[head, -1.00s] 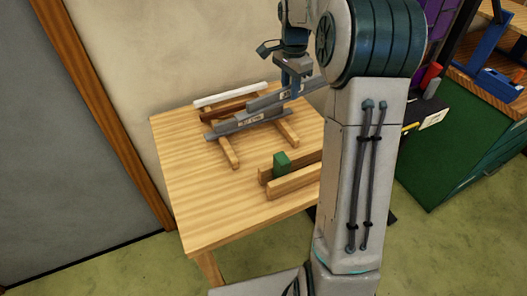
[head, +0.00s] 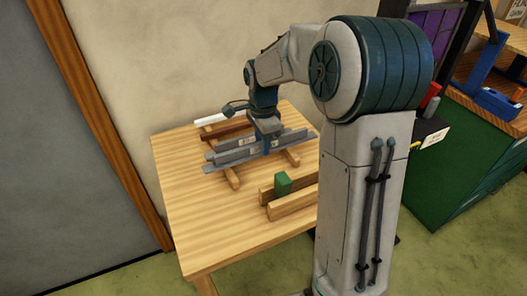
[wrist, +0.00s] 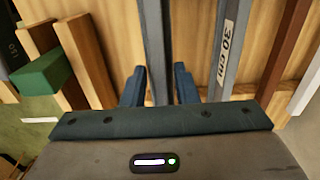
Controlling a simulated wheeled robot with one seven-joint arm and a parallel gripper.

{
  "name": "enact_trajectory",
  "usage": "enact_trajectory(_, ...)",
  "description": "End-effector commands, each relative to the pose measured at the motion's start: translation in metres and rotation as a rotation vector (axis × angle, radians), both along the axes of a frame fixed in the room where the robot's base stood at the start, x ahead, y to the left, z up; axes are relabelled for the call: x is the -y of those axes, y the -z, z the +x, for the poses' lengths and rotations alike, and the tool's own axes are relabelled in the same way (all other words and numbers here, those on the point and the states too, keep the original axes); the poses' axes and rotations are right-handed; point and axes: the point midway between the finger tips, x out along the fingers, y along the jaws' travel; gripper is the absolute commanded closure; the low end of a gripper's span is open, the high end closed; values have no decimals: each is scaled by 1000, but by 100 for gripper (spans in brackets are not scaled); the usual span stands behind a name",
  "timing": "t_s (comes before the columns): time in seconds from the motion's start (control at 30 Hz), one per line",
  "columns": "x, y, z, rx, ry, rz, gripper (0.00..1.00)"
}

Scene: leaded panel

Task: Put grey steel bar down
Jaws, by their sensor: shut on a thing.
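My gripper (head: 266,148) points down over the table and is shut on a plain grey steel bar (head: 225,161). In the wrist view the held bar (wrist: 155,45) runs between the two fingers. It is low, beside and roughly parallel to another grey bar (wrist: 228,45) with a "30 cm" label, with a gap between them. In the head view the held bar is on the near side, above the wooden rails (head: 233,180). I cannot tell whether it touches the rails.
A brown bar (head: 226,133) and a white bar (head: 210,119) lie farther back on the rails. A green block (head: 283,182) stands between two wooden strips (head: 292,206) at the front. The table's left front (head: 205,225) is clear. A wall stands behind.

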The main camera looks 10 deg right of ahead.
Motion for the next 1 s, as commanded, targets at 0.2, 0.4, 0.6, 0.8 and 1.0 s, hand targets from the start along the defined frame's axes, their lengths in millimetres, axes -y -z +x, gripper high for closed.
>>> enact_trajectory(0.2,1,30,0,-4,0,0,100)
enact_trajectory(0.4,0,37,0,-1,-1,0,100)
enact_trajectory(0.6,0,38,0,-1,-1,0,100)
enact_trajectory(0.8,0,42,0,-2,-1,1,59)
enact_trajectory(1.0,0,42,0,-3,-1,0,51)
